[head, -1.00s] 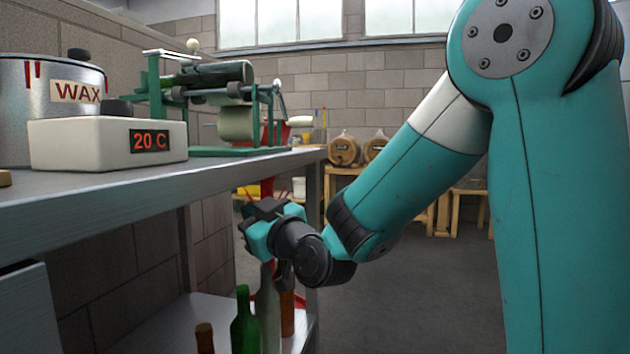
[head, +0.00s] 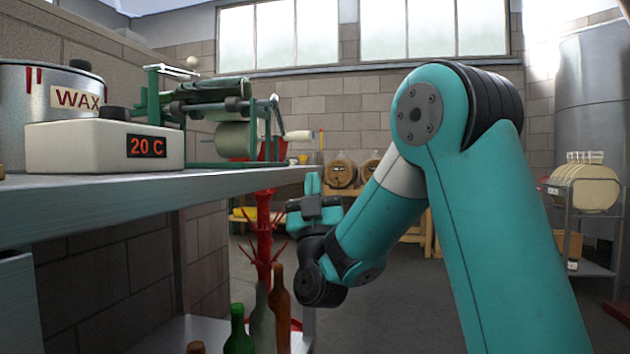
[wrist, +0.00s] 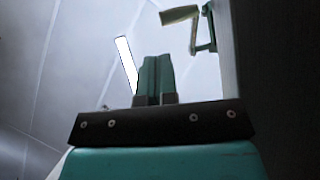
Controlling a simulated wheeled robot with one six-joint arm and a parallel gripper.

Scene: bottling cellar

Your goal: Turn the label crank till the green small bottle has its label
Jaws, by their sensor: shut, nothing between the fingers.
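The label machine (head: 192,140), a green frame with rollers, stands on the shelf at left in the head view. A dark green long shape (head: 208,90) lies across its top; I cannot make out whether it is the small bottle or carries a label. The crank's pale handle (head: 298,135) sticks out at the machine's right side. My gripper (head: 313,180) is shut and empty, fingers up, below and apart from the handle. Its fingers (wrist: 155,78) are together in the wrist view.
A wax pot (head: 45,105) and a white box reading 20 C (head: 75,147) stand left of the machine. The shelf edge (head: 240,178) ends near my gripper. Several bottles (head: 238,332) stand below, before a red rack (head: 263,240).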

